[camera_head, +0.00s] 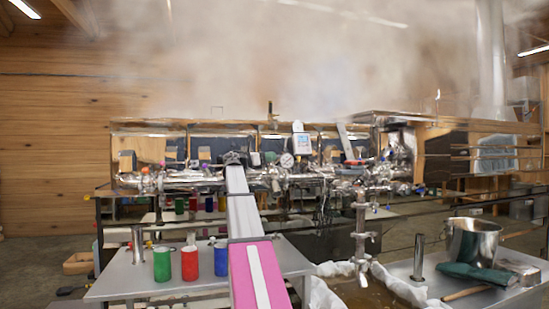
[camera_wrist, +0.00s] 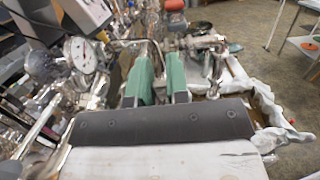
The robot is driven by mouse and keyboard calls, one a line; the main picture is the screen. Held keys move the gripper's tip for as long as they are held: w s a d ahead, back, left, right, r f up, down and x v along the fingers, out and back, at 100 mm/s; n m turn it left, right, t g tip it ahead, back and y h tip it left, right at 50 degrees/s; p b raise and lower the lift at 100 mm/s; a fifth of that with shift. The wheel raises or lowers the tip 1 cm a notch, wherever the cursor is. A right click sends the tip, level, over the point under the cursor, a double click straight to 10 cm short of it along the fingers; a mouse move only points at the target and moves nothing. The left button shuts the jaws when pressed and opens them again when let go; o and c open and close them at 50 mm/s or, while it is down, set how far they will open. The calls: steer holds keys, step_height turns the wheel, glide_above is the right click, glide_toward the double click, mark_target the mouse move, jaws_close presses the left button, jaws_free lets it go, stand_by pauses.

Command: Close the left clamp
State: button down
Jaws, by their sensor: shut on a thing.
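My gripper (camera_wrist: 158,84) shows two green fingers in the wrist view, shut on a thin metal part, seemingly the left clamp (camera_wrist: 150,46). The fingertips and the clamp partly hide each other, so how far the clamp is closed cannot be told. In the head view my gripper (camera_head: 234,158) is at the shiny steel pipe (camera_head: 200,177) along the evaporator's front, left of the round gauge. My arm hides the pipe behind it.
The round gauge (camera_head: 287,160) is close to the gripper, at the left in the wrist view (camera_wrist: 82,54). A green cup (camera_head: 162,264), red cup (camera_head: 190,263) and blue cup (camera_head: 221,259) stand on a steel table. A pot (camera_head: 472,242) stands right. Steam fills the air above.

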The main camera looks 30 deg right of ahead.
steer(key=a+f, duration=0.2)
steer(key=a, duration=0.1)
steer(key=w+a+f, duration=0.1)
steer(key=a, duration=0.1)
steer(key=shift+w+f, duration=0.1)
steer(key=shift+f, duration=0.05)
steer(key=shift+w+a+f, duration=0.1)
steer(key=shift+a+f, duration=0.35)
steer(key=shift+f, duration=0.25)
steer(key=shift+w+a+f, duration=0.1)
steer(key=shift+a+f, duration=0.35)
steer(key=shift+f, duration=0.25)
steer(key=c, duration=1.1)
jaws_free()
steer(key=shift+a, duration=0.1)
steer(key=v, duration=1)
steer(key=shift+a, duration=0.3)
